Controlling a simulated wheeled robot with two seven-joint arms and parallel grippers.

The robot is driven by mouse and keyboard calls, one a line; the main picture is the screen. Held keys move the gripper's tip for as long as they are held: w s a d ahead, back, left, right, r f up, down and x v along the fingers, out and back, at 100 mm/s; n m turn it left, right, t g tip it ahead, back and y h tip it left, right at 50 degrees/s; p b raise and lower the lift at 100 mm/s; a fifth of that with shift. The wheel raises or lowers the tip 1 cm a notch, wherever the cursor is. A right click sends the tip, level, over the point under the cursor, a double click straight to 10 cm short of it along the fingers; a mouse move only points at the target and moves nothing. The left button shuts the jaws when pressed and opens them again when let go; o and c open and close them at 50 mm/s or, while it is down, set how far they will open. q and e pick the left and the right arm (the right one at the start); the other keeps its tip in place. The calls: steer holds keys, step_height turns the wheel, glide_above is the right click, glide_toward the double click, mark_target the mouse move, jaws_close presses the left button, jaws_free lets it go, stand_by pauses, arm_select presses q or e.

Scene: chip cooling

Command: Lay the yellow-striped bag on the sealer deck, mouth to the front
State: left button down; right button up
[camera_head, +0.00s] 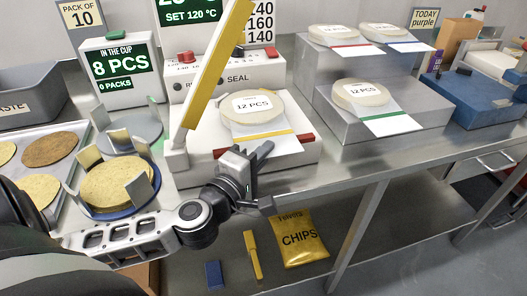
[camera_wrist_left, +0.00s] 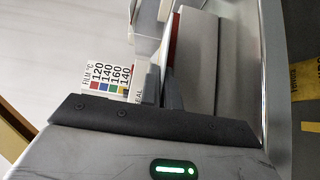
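The yellow-striped bag (camera_head: 265,133) lies on the white sealer deck (camera_head: 222,158), its round chip stack labelled 12 PCS at the back and the yellow stripe toward the front. The sealer's yellow-edged arm (camera_head: 208,75) stands raised at the deck's left side. Whether a finger touches the bag is unclear. In the left wrist view, dark gripper parts (camera_wrist_left: 161,92) face the sealer; the bag cannot be made out there. My right gripper is not in view.
Red-, blue- and green-striped bags (camera_head: 390,122) lie on metal steps (camera_head: 345,118) at the right. A blue plate of chips (camera_head: 115,185) stands left of the sealer, near my arm. A yellow chips packet (camera_head: 300,242) lies on the lower shelf.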

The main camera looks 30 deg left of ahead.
arm_select(q)
steer(key=c, duration=1.6)
jaws_free()
steer(key=shift+r, duration=0.1)
steer(key=shift+o, duration=0.2)
steer(key=shift+s+f, duration=0.1)
steer(key=shift+f, duration=0.1)
steer(key=s, duration=1.5)
steer(key=shift+s+d+r, duration=0.15)
steer(key=shift+s, duration=0.2)
steer(key=w+d+f+m+g+h, duration=0.1)
steer(key=d+f+m+g, duration=0.3)
steer(key=f+m, duration=0.6)
steer(key=w+d+f+m+g+h, duration=0.2)
steer(key=d+f+m, duration=0.4)
steer(key=f+m, duration=0.4)
steer(key=shift+w+d+f+m+g, duration=0.2)
steer(key=shift+d+f+m+g, duration=0.2)
steer(key=shift+f+g, duration=0.55)
